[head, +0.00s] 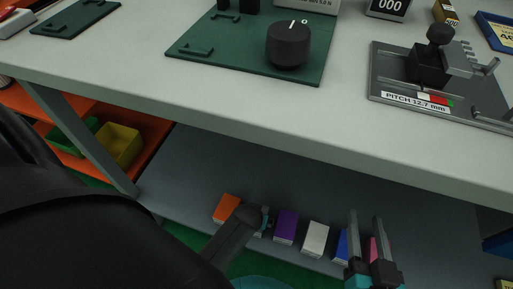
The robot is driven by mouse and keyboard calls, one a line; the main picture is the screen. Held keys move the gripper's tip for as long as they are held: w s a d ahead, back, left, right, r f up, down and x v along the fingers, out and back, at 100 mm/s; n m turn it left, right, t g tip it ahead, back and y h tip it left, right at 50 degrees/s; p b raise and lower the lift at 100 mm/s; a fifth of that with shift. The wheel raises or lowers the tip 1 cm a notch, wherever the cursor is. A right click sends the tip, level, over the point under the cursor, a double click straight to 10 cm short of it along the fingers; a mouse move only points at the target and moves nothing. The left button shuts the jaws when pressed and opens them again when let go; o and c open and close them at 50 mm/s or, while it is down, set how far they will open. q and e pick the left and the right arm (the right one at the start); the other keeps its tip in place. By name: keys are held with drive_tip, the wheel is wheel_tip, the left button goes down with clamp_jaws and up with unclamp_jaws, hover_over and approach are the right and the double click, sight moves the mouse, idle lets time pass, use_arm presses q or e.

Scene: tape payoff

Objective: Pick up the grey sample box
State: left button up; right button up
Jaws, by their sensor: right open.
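The box that best matches the grey sample box is a pale grey-white box (315,238) on the lower shelf under the bench. It stands in a row, between a purple box (286,227) and a blue box (342,244). My right gripper (366,218) is open, with its two fingers pointing up in the picture. It is to the right of the pale box and apart from it in the picture, overlapping the area of the blue box and a pink box (372,250). I cannot tell its depth to the boxes.
An orange box (227,208) stands at the row's left end; a dark part of mine hides the space beside it. The bench top (200,100) overhangs the shelf (205,170). The shelf behind the row is clear. Yellow and green bins (119,146) stand left.

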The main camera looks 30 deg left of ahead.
use_arm(q)
drive_tip(key=shift+f, duration=0.2)
idle(0.3)
drive_tip(key=c, duration=1.4)
